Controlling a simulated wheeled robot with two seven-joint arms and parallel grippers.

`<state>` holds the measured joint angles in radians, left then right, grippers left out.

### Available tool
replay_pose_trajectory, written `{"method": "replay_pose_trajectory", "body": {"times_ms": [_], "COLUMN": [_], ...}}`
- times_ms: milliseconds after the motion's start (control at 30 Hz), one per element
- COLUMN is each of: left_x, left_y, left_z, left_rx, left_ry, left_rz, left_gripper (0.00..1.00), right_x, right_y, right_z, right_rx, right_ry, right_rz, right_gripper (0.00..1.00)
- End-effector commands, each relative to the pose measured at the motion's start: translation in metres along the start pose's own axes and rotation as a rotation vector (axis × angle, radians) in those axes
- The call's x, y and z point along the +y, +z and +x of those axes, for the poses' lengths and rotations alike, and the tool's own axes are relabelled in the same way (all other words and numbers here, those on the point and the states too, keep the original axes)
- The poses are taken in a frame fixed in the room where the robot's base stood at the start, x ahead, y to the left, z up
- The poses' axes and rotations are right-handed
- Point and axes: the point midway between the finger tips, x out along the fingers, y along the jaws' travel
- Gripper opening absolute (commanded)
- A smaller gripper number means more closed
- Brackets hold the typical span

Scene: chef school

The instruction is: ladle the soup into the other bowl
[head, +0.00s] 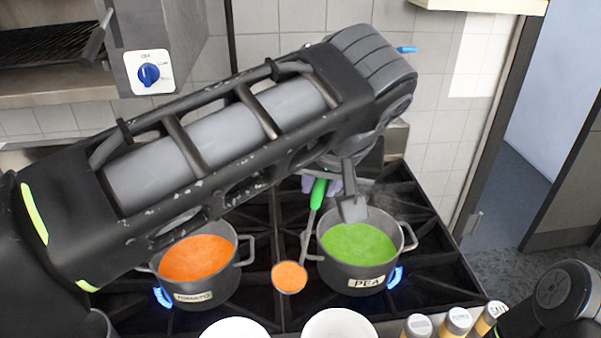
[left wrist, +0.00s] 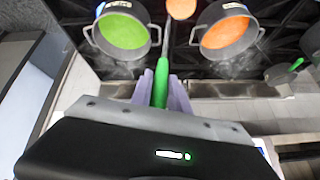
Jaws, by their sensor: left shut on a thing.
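My left gripper (head: 322,185) is shut on the green handle of a ladle (head: 318,193), and its pale purple fingers (left wrist: 160,95) show on both sides of the handle in the left wrist view. The ladle's bowl (head: 289,278) holds orange soup and hangs between two pots. The pot labelled TOMATO (head: 195,292) holds orange soup. The pot labelled PEA (head: 350,278) holds green soup. Two white bowls, one left (head: 235,328) and one right (head: 340,324), are cut off by the head view's lower edge. My right gripper is out of view.
The pots stand on a black stove (head: 430,250), with blue flames beside them. Several spice jars (head: 457,322) stand right of the bowls. A tiled wall (head: 435,125) is behind the stove.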

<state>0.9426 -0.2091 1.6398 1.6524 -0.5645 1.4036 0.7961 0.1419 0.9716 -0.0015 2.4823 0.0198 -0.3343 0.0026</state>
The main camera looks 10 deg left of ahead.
Motion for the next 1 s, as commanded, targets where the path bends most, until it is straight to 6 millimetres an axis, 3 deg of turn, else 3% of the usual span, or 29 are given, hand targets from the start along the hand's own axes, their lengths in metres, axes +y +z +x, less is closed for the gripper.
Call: {"method": "replay_pose_trajectory", "body": {"times_ms": [800, 1000], "left_x": [0.094, 0.104], "left_y": [0.031, 0.034], "left_z": [-0.036, -0.04], "left_rx": [0.004, 0.003], "left_ry": [-0.005, 0.001], "left_rz": [-0.001, 0.001], "left_gripper": [0.0, 0.0], "right_x": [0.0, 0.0], "right_y": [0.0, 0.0], "right_z": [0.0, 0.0], "right_rx": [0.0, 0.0], "right_ry": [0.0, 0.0], "right_rz": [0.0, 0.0], "right_gripper": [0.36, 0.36]}}
